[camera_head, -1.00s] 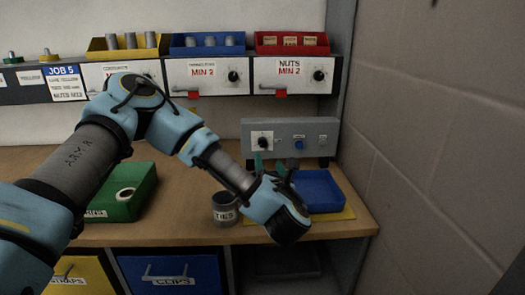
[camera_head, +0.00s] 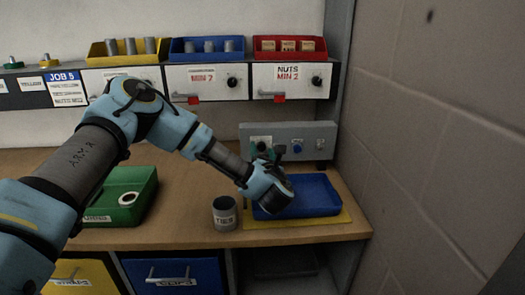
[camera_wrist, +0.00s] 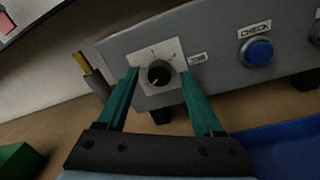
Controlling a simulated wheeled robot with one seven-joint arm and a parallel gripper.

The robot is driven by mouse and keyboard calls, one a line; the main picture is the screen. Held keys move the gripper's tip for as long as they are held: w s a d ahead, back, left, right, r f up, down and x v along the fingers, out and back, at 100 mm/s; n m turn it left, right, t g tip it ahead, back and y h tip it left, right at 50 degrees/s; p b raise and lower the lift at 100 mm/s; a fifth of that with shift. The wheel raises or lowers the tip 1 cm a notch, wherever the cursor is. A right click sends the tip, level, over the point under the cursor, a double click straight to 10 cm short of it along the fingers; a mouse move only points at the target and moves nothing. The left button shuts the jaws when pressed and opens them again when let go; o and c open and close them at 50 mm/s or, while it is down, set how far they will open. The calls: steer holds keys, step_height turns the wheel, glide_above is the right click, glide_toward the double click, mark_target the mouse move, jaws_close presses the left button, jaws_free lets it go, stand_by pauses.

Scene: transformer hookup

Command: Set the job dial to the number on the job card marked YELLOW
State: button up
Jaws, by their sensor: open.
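The job dial (camera_wrist: 159,73) is a black knob on a white plate on the grey panel (camera_wrist: 215,50), seen in the wrist view. In the head view the panel (camera_head: 308,131) stands at the back right of the bench, and my gripper partly covers the dial. My gripper (camera_wrist: 158,84) is open, its two green fingers reaching toward the dial, one on each side of it; I cannot tell whether they touch it. The job card (camera_head: 65,86) at the left of the shelf reads JOB 5 at its top; its smaller lines are too blurred to read.
A blue CHECK button (camera_wrist: 257,51) is right of the dial. A blue tray (camera_head: 318,193) on a yellow mat lies before the panel. A TIES cup (camera_head: 225,214) and a green bin (camera_head: 145,190) stand to the left. A block wall (camera_head: 440,150) bounds the right.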

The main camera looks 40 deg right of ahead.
jaws_close()
stand_by(0.4)
steer(key=shift+b, duration=0.35)
